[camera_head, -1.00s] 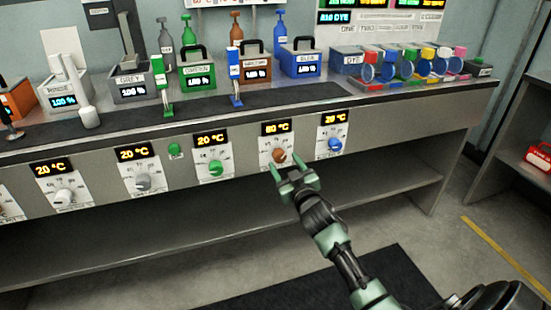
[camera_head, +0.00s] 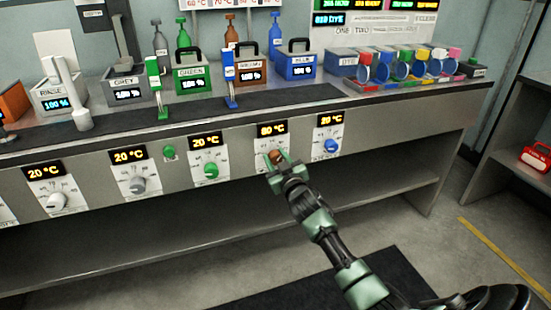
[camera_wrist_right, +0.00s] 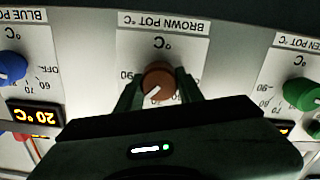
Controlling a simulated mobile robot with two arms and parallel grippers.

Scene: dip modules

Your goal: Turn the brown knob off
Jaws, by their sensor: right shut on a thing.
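The brown knob (camera_head: 276,155) sits on a white dial plate on the front of the bench, under a display (camera_head: 271,129) that reads 80 °C. My right gripper (camera_head: 277,161) is at the knob, with one finger on each side of it. In the right wrist view the brown knob (camera_wrist_right: 158,80) shows between the two dark fingers of the gripper (camera_wrist_right: 158,88), below the upside-down label BROWN POT °C. The gripper is shut on the knob. The knob's white pointer line slants. My left gripper is not in view.
The blue knob (camera_head: 331,146) is to the right and the green knob (camera_head: 211,171) to the left, both at 20 °C. Grey (camera_head: 137,185) and white (camera_head: 56,202) knobs follow further left. Labelled pots and colored cups stand on the bench top. An open shelf (camera_head: 240,215) lies below.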

